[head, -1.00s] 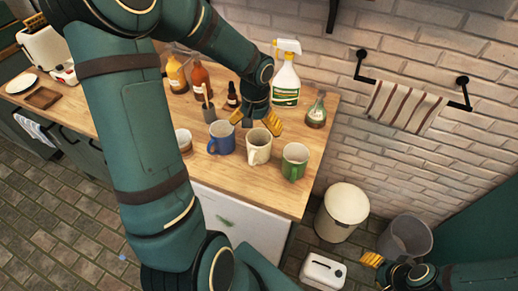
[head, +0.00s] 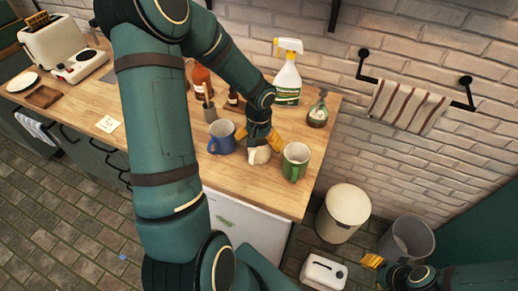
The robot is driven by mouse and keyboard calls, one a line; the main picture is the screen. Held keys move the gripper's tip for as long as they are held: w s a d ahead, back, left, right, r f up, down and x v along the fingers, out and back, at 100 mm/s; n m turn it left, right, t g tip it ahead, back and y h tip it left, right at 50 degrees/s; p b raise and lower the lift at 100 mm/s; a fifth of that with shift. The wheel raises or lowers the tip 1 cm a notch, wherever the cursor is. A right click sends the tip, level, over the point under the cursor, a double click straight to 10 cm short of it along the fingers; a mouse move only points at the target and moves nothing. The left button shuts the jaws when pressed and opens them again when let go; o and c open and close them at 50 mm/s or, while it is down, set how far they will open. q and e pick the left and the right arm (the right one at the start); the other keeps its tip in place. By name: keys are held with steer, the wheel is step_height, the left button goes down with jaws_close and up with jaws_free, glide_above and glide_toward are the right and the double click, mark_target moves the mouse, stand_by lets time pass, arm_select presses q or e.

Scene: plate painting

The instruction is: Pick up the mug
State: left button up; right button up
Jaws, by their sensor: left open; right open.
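Three mugs stand on the wooden counter: a blue mug (head: 221,138), a white mug (head: 260,156) and a green mug (head: 295,162). My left gripper (head: 259,140) is open and points down at the white mug, with a yellow finger on either side of its upper part. The gripper hides the mug's rim and top. I cannot tell whether the fingers touch the mug. The blue mug is just left of the gripper, the green mug just right. My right gripper (head: 372,261) is open and empty at the lower right, away from the counter.
Behind the mugs stand a spray bottle (head: 288,80), a small flask (head: 318,115), an orange bottle (head: 203,82) and a dark dropper bottle (head: 233,100). A toaster (head: 52,40) is at the far left. Bins (head: 343,212) stand on the floor.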

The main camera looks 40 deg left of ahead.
arm_select(q)
steer(key=c, duration=1.1)
steer(key=shift+r, duration=0.1)
